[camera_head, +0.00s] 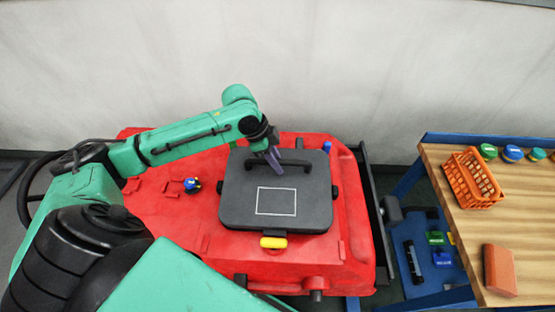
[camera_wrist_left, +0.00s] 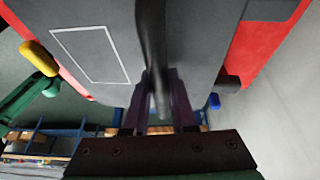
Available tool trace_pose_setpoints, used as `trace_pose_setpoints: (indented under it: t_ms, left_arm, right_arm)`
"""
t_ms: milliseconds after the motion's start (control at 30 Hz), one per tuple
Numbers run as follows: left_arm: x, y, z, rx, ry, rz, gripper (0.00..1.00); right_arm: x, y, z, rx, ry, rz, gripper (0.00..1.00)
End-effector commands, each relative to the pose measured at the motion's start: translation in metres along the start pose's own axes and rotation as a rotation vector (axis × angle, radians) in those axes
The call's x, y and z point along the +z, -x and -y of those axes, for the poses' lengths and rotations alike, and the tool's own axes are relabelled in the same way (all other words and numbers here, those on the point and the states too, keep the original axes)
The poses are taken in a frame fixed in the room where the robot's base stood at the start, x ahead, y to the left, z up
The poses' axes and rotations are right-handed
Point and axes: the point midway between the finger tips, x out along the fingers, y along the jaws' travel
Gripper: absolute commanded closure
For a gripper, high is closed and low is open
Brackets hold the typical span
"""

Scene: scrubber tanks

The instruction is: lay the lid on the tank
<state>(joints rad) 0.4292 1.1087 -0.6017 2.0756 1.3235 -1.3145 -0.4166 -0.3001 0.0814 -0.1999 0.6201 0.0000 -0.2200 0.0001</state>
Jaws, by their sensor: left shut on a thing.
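The lid (camera_head: 240,215) is a dark grey, round-cornered plate with a white outlined rectangle and a black bar handle (camera_head: 296,162). It lies roughly level over the red tank (camera_head: 335,255) and hides the opening beneath. My left gripper (camera_head: 274,163) is shut on the handle, at its left part in the head view. In the left wrist view, the lid (camera_wrist_left: 205,40) fills the middle and the handle (camera_wrist_left: 152,45) runs between the fingers (camera_wrist_left: 158,105). I cannot tell whether the lid touches the tank or hangs just above it. My right gripper is not in view.
A yellow latch (camera_head: 273,242) sits at the lid's near edge. A blue knob (camera_head: 192,184) and a blue post (camera_head: 327,146) stand on the tank. At right, a wooden bench (camera_head: 440,165) holds an orange basket (camera_head: 475,185), an orange block (camera_head: 500,270) and several coloured caps.

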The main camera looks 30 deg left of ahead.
Motion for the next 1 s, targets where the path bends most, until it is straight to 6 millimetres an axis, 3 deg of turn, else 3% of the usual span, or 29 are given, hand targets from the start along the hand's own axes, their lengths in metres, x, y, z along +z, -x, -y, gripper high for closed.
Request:
trace_pose_setpoints:
  t_ms: [1000]
  left_arm:
    - [0.006, -0.016, -0.001, 0.003, -0.001, -0.001, 1.00]
  right_arm:
    - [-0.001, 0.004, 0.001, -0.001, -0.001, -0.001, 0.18]
